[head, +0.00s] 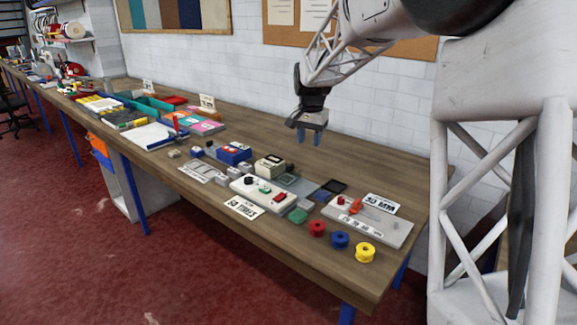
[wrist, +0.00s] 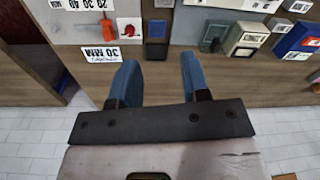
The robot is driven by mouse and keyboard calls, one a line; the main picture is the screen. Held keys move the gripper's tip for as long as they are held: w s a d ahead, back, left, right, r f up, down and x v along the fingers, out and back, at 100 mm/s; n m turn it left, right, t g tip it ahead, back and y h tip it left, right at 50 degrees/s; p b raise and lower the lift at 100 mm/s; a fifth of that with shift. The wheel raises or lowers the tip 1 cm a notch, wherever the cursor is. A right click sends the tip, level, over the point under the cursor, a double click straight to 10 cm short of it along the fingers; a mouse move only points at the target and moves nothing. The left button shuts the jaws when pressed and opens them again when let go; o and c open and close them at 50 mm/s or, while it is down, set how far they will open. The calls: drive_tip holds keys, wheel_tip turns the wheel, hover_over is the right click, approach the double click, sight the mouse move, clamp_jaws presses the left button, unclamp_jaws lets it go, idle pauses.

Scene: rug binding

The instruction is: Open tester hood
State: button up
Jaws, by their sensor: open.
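A white tester-like unit (head: 265,190) with a black knob, a green part and a red switch lies near the bench's front edge. Behind it are a beige box (head: 270,167) and a flat grey, glassy-looking panel (head: 297,183). Which part is the hood, and whether it is shut, I cannot tell. The beige box also shows in the wrist view (wrist: 246,38). My gripper (head: 309,138) is above the back of the bench, right of the beige box, pointing down. In the wrist view its blue fingers (wrist: 160,78) are apart with nothing between them.
A black-framed square (head: 333,187) and a grey board with a red handle (head: 368,222) lie to the right. Red (head: 317,228), blue (head: 340,240) and yellow (head: 365,252) spools stand at the front. A blue box (head: 234,153) is left. The wall is close behind.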

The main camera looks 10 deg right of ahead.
drive_tip(key=w+a+f+m, duration=0.15)
drive_tip(key=w+f, duration=0.45)
drive_tip(key=w, duration=0.6)
drive_tip(key=m, duration=0.1)
hover_over(290, 165)
drive_tip(key=shift+g, duration=0.4)
drive_tip(key=f, duration=0.7)
drive_tip(key=shift+w+d+f, duration=0.1)
drive_tip(key=shift+w+f, duration=0.15)
drive_tip(key=shift+f, duration=0.05)
drive_tip(key=shift+f, duration=0.1)
drive_tip(key=shift+f, duration=3.8)
clamp_jaws()
